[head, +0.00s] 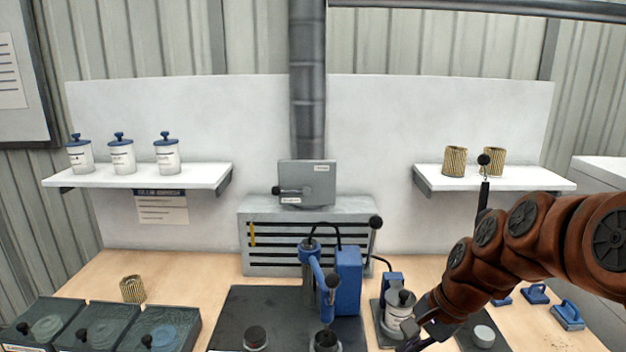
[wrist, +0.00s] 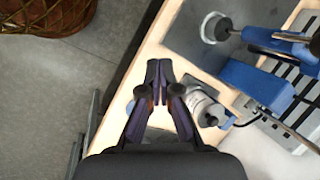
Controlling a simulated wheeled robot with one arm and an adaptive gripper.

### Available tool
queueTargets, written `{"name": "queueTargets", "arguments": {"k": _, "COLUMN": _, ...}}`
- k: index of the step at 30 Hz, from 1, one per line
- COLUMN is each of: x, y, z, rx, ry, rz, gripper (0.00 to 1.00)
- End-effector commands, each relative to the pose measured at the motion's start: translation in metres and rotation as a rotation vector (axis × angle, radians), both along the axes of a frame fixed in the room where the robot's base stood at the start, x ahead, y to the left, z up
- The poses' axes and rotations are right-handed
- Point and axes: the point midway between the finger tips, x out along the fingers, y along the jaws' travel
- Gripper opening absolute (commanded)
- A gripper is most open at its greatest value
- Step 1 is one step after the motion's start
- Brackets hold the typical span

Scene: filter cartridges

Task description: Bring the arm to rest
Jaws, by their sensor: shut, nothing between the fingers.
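My gripper (wrist: 158,68) is shut and empty in the wrist view, its two fingertips together over the front edge of the wooden bench. In the head view my gripper (head: 408,345) shows at the bottom, right of centre, partly cut off by the frame edge. My orange-brown arm reaches in from the right side of the head view. A white canister (head: 399,312) stands in a dark holder just beside the gripper; it also shows in the wrist view (wrist: 205,105), right of the fingers and apart from them.
A blue press (head: 348,280) stands on a dark mat left of the gripper. Pleated cartridges (head: 455,161) sit on the right shelf, lidded canisters (head: 122,156) on the left shelf. Dark trays (head: 160,328) fill the front left. Blue clamps (head: 568,315) lie on the right.

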Motion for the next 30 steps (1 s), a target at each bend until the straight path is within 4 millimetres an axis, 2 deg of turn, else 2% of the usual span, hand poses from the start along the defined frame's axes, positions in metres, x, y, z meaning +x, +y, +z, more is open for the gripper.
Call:
{"name": "queueTargets", "arguments": {"k": 1, "x": -0.018, "y": 0.007, "z": 0.001, "rx": -0.032, "ry": -0.003, "rz": 0.075, "gripper": 0.0}}
{"name": "queueTargets", "arguments": {"k": 7, "x": -0.092, "y": 0.019, "z": -0.004, "rx": -0.15, "ry": 0.013, "rz": 0.377, "gripper": 0.0}}
{"name": "queueTargets", "arguments": {"k": 15, "x": -0.189, "y": 0.01, "z": -0.017, "rx": -0.276, "ry": 0.063, "rz": 0.745, "gripper": 0.0}}
{"name": "queueTargets", "arguments": {"k": 18, "x": -0.215, "y": 0.003, "z": -0.02, "rx": -0.306, "ry": 0.081, "rz": 0.845, "gripper": 0.0}}
{"name": "queueTargets", "arguments": {"k": 21, "x": -0.234, "y": -0.003, "z": -0.024, "rx": -0.322, "ry": 0.099, "rz": 0.914, "gripper": 0.0}}
{"name": "queueTargets", "arguments": {"k": 24, "x": -0.243, "y": -0.006, "z": -0.025, "rx": -0.332, "ry": 0.108, "rz": 0.952, "gripper": 0.0}}
{"name": "queueTargets", "arguments": {"k": 30, "x": -0.247, "y": -0.008, "z": -0.025, "rx": -0.335, "ry": 0.111, "rz": 0.968, "gripper": 0.0}}
